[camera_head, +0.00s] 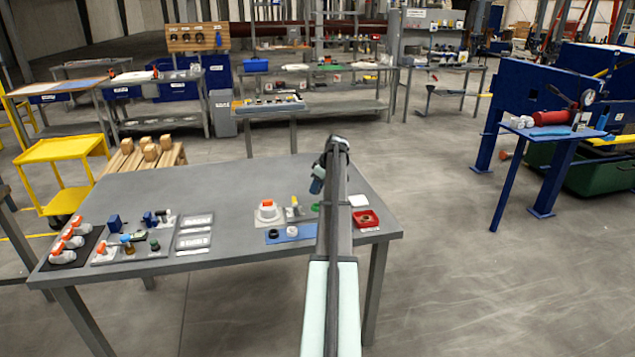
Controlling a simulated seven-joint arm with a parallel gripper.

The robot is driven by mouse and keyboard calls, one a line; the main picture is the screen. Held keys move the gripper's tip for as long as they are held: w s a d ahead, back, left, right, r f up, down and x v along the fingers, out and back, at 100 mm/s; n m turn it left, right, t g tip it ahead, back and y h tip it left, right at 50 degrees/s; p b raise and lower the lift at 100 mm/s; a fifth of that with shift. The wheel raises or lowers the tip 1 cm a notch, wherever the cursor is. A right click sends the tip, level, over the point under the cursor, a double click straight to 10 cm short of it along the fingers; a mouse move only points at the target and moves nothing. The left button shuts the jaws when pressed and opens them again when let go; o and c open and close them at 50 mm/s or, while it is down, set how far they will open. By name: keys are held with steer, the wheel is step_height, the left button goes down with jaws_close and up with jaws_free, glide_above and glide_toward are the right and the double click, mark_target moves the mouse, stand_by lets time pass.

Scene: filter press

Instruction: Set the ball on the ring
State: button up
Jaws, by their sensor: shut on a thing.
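My gripper (317,186) hangs from the end of my arm over the right half of the grey table. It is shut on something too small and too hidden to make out. I cannot pick out the ball for certain. A small black ring-like piece (273,234) and a small white round piece (292,231) lie on a blue mat (304,237) near the table's front edge, left of my arm. Which one is the task's ring is not clear. A small green thing (315,207) shows just below my gripper, partly hidden by my arm.
A white fixture with an orange top (267,211) stands behind the mat. Several parts stand on a grey board (133,252) at left. The table's back middle (220,185) is clear.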

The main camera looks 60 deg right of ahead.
steer(key=shift+f, duration=2.6)
steer(key=shift+f, duration=0.4)
steer(key=o, duration=1.1)
steer(key=shift+r, duration=3.75)
